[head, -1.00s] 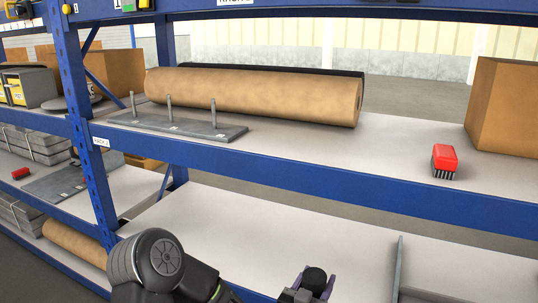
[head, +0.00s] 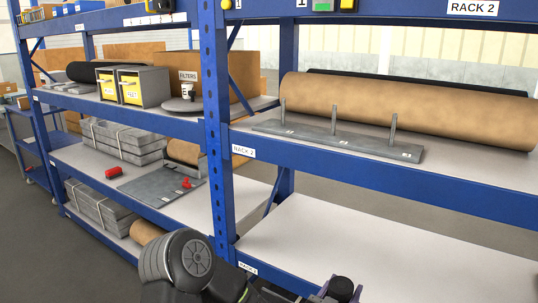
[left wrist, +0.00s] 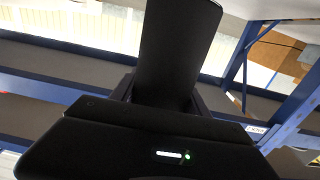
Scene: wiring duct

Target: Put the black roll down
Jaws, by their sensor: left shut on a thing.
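My left gripper (head: 338,298) is at the bottom edge of the head view, in front of the rack. It is shut on the black roll (head: 341,287), of which only a small round end shows there. In the left wrist view the black roll (left wrist: 177,50) stands out from between the fingers of the left gripper (left wrist: 163,92) and is clear of the shelves. My right gripper is not in view.
A brown roll (head: 390,105) with another black roll (head: 425,82) behind it lies on the right bay's upper shelf. A plate with several pegs (head: 340,142) lies in front. The shelf below (head: 360,240) is largely bare. A blue upright (head: 217,130) divides the bays.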

